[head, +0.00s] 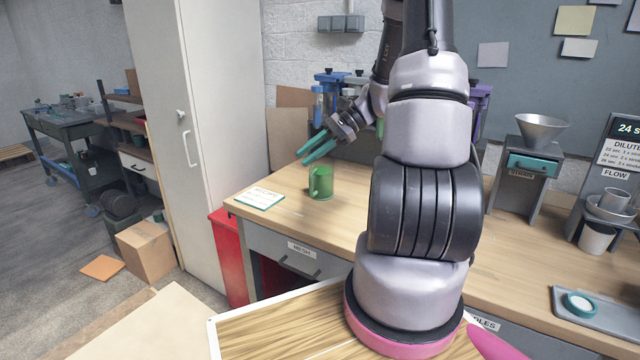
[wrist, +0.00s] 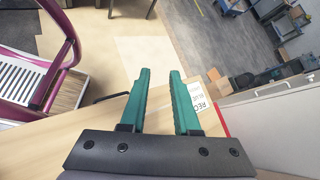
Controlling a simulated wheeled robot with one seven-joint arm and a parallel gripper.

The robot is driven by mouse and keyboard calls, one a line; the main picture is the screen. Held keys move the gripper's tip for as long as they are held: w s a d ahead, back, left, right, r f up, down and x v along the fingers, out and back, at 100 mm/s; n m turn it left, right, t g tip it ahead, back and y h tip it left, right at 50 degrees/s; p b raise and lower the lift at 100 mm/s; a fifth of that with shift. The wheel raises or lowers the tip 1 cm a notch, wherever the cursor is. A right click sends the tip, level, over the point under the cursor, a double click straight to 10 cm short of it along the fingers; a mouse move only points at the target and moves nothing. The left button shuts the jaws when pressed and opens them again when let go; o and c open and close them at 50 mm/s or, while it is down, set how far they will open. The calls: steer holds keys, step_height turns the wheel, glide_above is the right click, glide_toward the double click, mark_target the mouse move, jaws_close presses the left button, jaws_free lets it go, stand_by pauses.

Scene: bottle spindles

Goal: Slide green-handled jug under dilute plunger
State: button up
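A green jug (head: 322,183) stands upright on the wooden bench at its left part, with its green handle towards the front. My gripper (head: 308,152) is open and empty, its two teal fingers above and slightly left of the jug, clear of it. In the wrist view my gripper (wrist: 160,73) shows a gap between its fingers with nothing in it. Blue (head: 329,92) and purple (head: 481,100) stands rise at the back of the bench, partly hidden by my arm. I cannot tell which holds the dilute plunger.
A recipe card (head: 259,198) lies left of the jug; it also shows in the wrist view (wrist: 198,97). At right are a funnel stand (head: 525,165), a DILUTE sign (head: 622,150) and a grey tray (head: 600,310). A tall cabinet (head: 225,100) stands at left. The bench front near the jug is clear.

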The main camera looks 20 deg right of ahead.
mark_target(319, 181)
steer(key=w+d+f+m+t+y, duration=0.1)
steer(key=d+f+m+t, duration=0.2)
steer(key=f, duration=0.2)
steer(key=w+d+f+m+t+y, duration=0.1)
steer(key=w+d+f+m+t, duration=0.1)
steer(key=d+f+m+t, duration=0.1)
steer(key=w+d+f+m+t+y, duration=0.1)
steer(key=w+d+f+m+t, duration=0.1)
steer(key=f, duration=0.5)
steer(key=shift+d+f+m+t, duration=0.15)
steer(key=shift+d+m+t, duration=0.4)
steer(key=shift+m, duration=0.25)
steer(key=shift+d+f+m+t, duration=0.15)
steer(key=shift+d+m+t, duration=0.2)
steer(key=shift+d+m, duration=0.35)
steer(key=x, duration=0.5)
steer(key=shift+a+f, duration=0.1)
steer(key=shift+r+x, duration=0.15)
steer(key=shift+x, duration=1.2)
steer(key=shift+r+x, duration=0.2)
steer(key=shift+x, duration=1.2)
jaws_close()
